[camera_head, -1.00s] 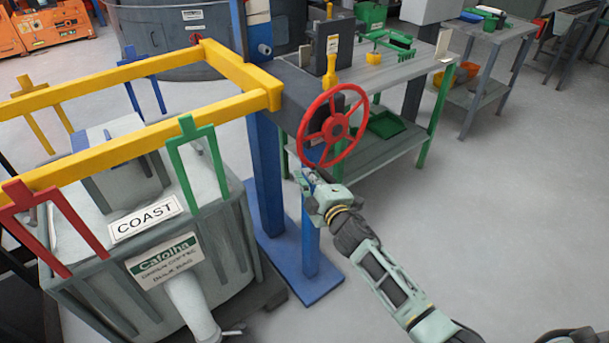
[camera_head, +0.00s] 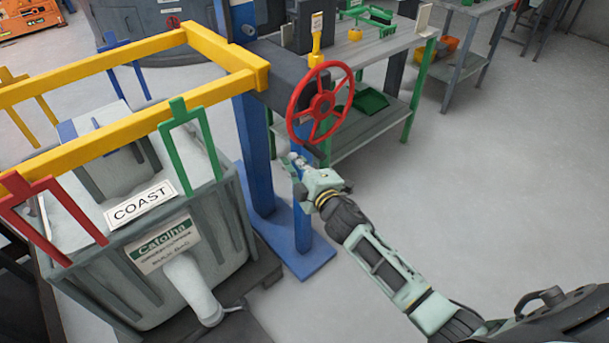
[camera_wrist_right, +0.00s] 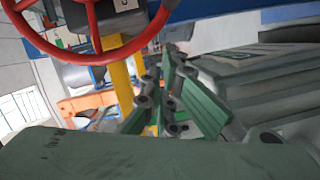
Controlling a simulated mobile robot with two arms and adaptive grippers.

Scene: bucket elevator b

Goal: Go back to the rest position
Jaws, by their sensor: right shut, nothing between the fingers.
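My right gripper (camera_head: 293,162) is shut and empty, in front of the blue post and a little below the red handwheel (camera_head: 320,103). A gap shows between the gripper and the wheel's lower rim in the head view. In the right wrist view the gripper fingers (camera_wrist_right: 172,100) are in the middle, and part of the red handwheel (camera_wrist_right: 90,25) crosses the upper left. My right arm comes in from the lower right. My left gripper is not in view.
The yellow frame (camera_head: 120,135) and the grey bag container (camera_head: 170,285) with the COAST label stand at left. The blue post (camera_head: 255,150) and its base plate are behind the gripper. A grey workbench (camera_head: 375,55) stands at the back. The floor at right (camera_head: 510,190) is clear.

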